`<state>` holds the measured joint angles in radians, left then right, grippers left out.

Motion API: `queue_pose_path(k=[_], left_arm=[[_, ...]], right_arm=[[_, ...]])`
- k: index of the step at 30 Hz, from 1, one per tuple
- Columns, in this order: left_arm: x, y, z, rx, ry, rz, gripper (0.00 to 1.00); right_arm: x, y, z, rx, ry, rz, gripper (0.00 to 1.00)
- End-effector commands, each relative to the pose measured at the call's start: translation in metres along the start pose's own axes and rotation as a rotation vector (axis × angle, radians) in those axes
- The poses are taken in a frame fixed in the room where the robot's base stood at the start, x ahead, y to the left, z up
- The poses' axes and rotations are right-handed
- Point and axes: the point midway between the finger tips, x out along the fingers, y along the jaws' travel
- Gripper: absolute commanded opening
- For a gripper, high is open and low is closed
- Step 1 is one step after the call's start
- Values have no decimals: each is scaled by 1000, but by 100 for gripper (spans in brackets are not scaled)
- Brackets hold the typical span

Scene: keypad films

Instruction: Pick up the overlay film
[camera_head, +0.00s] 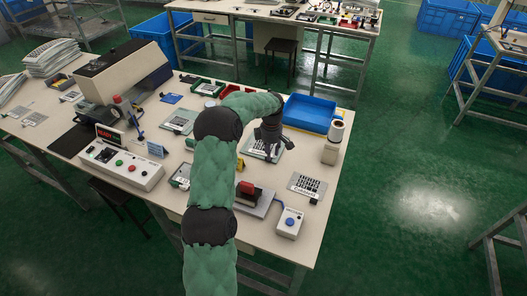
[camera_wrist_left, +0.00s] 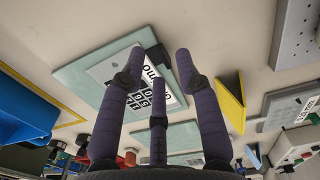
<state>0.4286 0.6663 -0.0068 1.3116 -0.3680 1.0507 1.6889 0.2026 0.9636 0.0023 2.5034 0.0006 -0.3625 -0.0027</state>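The overlay film (camera_wrist_left: 175,92), pale with dark number keys and black lettering, lies on a teal plate (camera_wrist_left: 80,72) in the left wrist view. In the head view the film (camera_head: 257,148) shows partly behind my left gripper (camera_head: 270,150). In the wrist view my left gripper (camera_wrist_left: 160,58) has its fingers spread apart over the film and plate, with nothing seen between them. The fingers hide parts of the film; I cannot tell if they touch it. A small dark block sits at the plate's edge. My right gripper is not in view.
A blue tray (camera_head: 309,113) stands behind the gripper, with a white roll (camera_head: 337,130) beside it. A keypad sheet (camera_head: 307,185), a red-topped device (camera_head: 250,196) and a blue-button box (camera_head: 289,222) stand nearer. A yellow folded card (camera_wrist_left: 229,98) is beside the plate.

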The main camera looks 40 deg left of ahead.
Motion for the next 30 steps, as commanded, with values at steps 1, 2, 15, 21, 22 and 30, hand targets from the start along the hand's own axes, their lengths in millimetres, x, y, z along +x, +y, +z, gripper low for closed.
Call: queue_pose_path(k=[1,2,15,21,22,30], left_arm=[[12,-2,1,0,0,-2,33],[16,-2,1,0,0,-1,33],[29,-1,1,-1,0,1,17],[29,-1,1,-1,0,0,0],[29,-1,1,-1,0,0,0],[29,-1,1,-1,0,1,0]], right_arm=[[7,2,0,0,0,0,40],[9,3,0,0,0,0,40],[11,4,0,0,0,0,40],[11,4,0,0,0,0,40],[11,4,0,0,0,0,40],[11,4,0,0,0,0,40]])
